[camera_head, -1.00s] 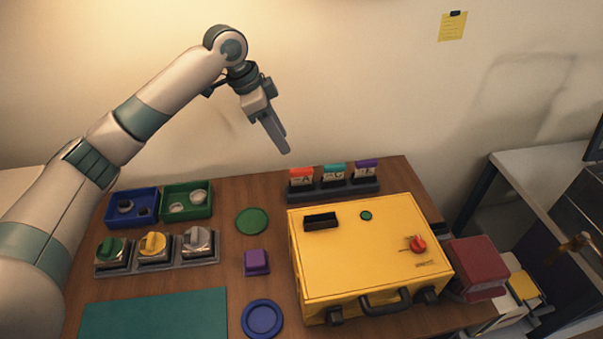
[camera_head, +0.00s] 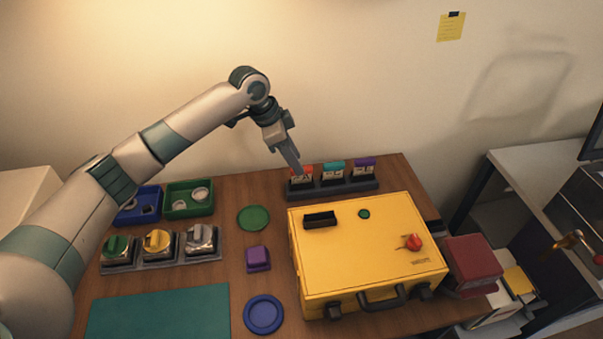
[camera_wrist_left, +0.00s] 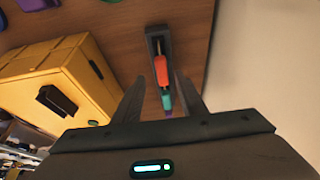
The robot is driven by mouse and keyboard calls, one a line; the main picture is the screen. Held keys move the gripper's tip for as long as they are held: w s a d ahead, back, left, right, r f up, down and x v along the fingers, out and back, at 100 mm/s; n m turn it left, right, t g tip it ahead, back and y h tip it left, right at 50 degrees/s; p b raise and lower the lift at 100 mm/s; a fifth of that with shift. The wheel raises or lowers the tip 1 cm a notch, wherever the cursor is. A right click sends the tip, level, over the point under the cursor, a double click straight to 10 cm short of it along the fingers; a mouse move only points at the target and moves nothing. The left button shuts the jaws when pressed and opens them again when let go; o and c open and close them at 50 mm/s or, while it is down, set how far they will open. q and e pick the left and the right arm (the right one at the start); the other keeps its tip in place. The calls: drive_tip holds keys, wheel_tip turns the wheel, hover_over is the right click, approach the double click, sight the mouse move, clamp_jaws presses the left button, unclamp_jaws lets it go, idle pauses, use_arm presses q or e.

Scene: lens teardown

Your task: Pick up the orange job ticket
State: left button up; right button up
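The orange job ticket (camera_head: 303,171) stands upright in the left slot of a dark rack at the back of the table, beside a teal ticket (camera_head: 333,168) and a purple ticket (camera_head: 364,166). My left gripper (camera_head: 297,171) is at the orange ticket, partly covering it in the head view. In the left wrist view the gripper (camera_wrist_left: 160,92) is open, with the orange ticket (camera_wrist_left: 161,72) showing between and beyond the fingers. Contact cannot be made out. My right gripper is not in view.
The dark rack (camera_head: 334,188) stands behind a large yellow case (camera_head: 360,260). Blue (camera_head: 150,212) and green (camera_head: 176,208) bins, a row of knobbed blocks, a green disc (camera_head: 253,218), a purple block (camera_head: 258,258) and a blue dish (camera_head: 263,314) lie to the left. The wall is close behind.

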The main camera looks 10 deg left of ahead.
sight(302, 178)
use_arm(q)
drive_tip(key=shift+w+d+f+p, duration=0.2)
drive_tip(key=shift+d+f+p, duration=0.1)
drive_tip(key=shift+f+p, duration=0.25)
drive_tip(key=p+x, duration=0.1)
drive_tip(key=x, duration=0.2)
drive_tip(key=shift+w, duration=0.1)
drive_tip(key=shift+f, duration=0.4)
drive_tip(key=shift+c, duration=0.7)
clamp_jaws()
